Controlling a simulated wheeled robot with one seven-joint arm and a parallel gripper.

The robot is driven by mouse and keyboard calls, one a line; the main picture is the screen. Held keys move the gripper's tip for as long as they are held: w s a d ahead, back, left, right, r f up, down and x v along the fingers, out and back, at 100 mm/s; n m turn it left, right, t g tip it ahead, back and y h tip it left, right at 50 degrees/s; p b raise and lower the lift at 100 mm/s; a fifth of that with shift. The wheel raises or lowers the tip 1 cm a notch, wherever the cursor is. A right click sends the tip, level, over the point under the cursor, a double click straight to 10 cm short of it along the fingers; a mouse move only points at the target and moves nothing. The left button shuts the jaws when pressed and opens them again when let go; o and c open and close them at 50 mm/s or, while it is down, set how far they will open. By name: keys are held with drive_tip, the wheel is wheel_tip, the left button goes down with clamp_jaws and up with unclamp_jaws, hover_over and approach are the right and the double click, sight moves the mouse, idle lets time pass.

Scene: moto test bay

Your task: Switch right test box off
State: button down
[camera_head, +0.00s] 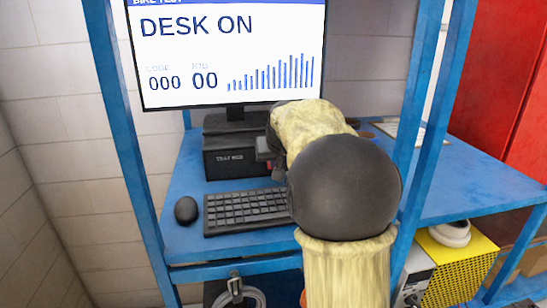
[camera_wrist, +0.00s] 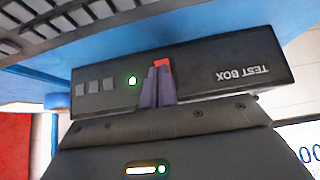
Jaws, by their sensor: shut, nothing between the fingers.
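A black test box (camera_head: 228,163) stands on the blue desk under the monitor. Its front fills the middle of the wrist view (camera_wrist: 215,76), with the lettering upside down. A red switch (camera_wrist: 164,64) shows just behind my fingertips. My gripper (camera_wrist: 158,72) is shut and empty, its purple-grey fingers at the switch. I cannot tell whether they touch it. In the head view my arm hides most of the gripper and the right part of the box.
A keyboard (camera_head: 248,210) lies close in front of the box, with a mouse (camera_head: 186,210) to its left. The monitor (camera_head: 230,50) reads "DESK ON". Blue frame posts (camera_head: 128,150) flank the desk. A yellow case (camera_head: 462,262) sits on the lower right shelf.

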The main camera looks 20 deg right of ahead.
drive_tip(key=shift+w+d+f+p, duration=0.2)
drive_tip(key=shift+w+f, duration=0.15)
drive_tip(key=shift+w, duration=0.2)
drive_tip(key=shift+w+d+f+p, duration=0.15)
drive_tip(key=shift+w+f, duration=0.15)
drive_tip(key=shift+w, duration=0.25)
drive_tip(key=shift+a, duration=0.15)
drive_tip(key=shift+f+t+b, duration=0.35)
drive_tip(key=shift+t+b, duration=0.05)
drive_tip(key=shift+b, duration=1.15)
drive_tip(key=shift+f+t+h+b, duration=0.2)
drive_tip(key=shift+t+h+b, duration=0.1)
drive_tip(key=shift+b, duration=0.6)
drive_tip(key=shift+w+r+p, duration=0.15)
drive_tip(key=shift+r+p, duration=0.8)
drive_tip(key=shift+r, duration=0.4)
